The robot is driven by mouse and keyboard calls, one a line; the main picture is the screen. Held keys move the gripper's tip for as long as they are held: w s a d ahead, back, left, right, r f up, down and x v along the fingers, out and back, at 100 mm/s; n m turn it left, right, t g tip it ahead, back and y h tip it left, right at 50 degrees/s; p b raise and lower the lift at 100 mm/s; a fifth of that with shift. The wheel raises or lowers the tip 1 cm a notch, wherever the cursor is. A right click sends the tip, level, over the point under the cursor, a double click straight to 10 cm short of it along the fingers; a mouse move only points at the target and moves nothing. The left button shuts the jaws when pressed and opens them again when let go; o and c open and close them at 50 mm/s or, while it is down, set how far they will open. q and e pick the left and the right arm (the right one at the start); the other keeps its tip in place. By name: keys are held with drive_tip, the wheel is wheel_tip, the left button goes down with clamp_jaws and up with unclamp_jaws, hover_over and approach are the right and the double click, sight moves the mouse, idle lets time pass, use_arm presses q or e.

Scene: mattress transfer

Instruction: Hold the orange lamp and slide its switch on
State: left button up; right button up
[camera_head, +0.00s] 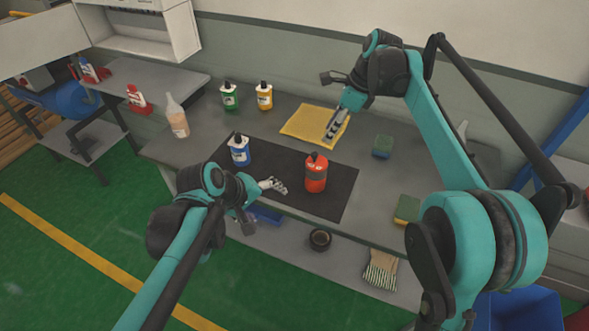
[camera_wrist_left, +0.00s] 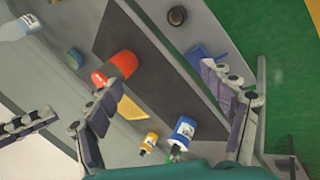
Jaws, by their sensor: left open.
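The orange lamp (camera_head: 315,174), a squat cylinder with a dark top, stands upright on the black mat (camera_head: 272,168). It also shows in the left wrist view (camera_wrist_left: 122,64), left of centre. Its switch is too small to make out. My left gripper (camera_head: 274,186) is over the mat's front edge, left of the lamp and apart from it. In the left wrist view its fingers (camera_wrist_left: 156,82) are spread wide with nothing between them. My right gripper (camera_head: 334,126) is above the yellow cloth (camera_head: 306,122), behind the lamp; its finger opening is unclear.
A blue bottle (camera_head: 239,150) stands on the mat's left part. Green (camera_head: 229,96) and yellow (camera_head: 264,96) bottles stand at the back. Sponges (camera_head: 382,146) lie to the right. A lower shelf holds a black roll (camera_head: 320,239) and gloves (camera_head: 381,271). The mat around the lamp is clear.

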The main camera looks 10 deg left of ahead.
sight(316, 175)
use_arm(q)
drive_tip(key=w+d+f+n+h, duration=0.1)
drive_tip(key=w+f+n+h, duration=0.1)
drive_tip(key=w+n, duration=0.2)
drive_tip(key=w+d+f+n+g+h, duration=0.1)
drive_tip(key=w+d+f+n+h, duration=0.1)
drive_tip(key=w, duration=0.5)
drive_tip(key=w+d+f+n+h, duration=0.2)
drive_tip(key=w+n+h, duration=0.2)
drive_tip(key=w+n, duration=0.1)
drive_tip(key=shift+w+f+n+g, duration=0.1)
drive_tip(key=shift+w+n+g, duration=0.25)
drive_tip(key=shift+n, duration=0.45)
drive_tip(key=shift+w+d+f+n+h, duration=0.1)
drive_tip(key=shift+w+f+n+h, duration=0.25)
drive_tip(key=shift+h, duration=0.15)
drive_tip(key=shift+x, duration=3.9)
